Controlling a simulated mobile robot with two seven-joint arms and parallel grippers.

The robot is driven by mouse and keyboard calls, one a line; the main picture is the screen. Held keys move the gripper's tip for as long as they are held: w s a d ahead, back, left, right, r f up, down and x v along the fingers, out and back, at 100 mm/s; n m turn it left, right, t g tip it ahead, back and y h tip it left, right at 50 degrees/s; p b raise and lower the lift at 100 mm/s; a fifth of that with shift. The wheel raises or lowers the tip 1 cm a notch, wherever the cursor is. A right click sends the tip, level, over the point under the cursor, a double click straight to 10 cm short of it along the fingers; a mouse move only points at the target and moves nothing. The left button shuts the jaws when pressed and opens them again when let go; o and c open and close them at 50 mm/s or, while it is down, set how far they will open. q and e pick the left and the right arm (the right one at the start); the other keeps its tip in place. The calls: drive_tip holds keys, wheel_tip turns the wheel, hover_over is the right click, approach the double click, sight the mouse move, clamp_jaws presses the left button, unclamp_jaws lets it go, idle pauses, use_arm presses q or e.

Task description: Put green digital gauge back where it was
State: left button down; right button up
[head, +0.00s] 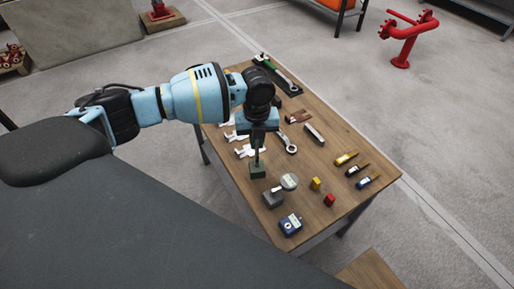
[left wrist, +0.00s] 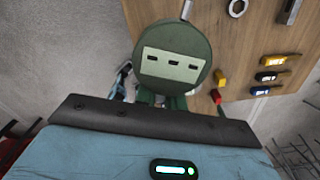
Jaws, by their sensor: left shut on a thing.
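The green digital gauge is a round dark-green body with a pale display bearing three dark marks; it fills the middle of the left wrist view (left wrist: 172,88). In the head view it is a small dark-green piece (head: 258,172) at the tip of my left gripper (head: 258,160), which points down over the table's left part. The left gripper is shut on it; the fingertips are mostly hidden. I cannot tell whether the gauge touches the tabletop. My right gripper is not in view.
White fittings (head: 246,151) are behind.

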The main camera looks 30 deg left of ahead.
sight(257, 149)
use_arm(q)
drive_tip(key=shift+f, duration=1.75)
drive_tip(key=c, duration=1.9)
unclamp_jaws()
drive_tip(key=shift+f, duration=0.15)
drive_tip(key=shift+c, duration=0.2)
drive_tip(key=o, duration=0.5)
drive_tip(key=shift+c, duration=0.2)
wheel_tip(257, 149, up, 12)
drive_tip(key=shift+r, duration=0.2)
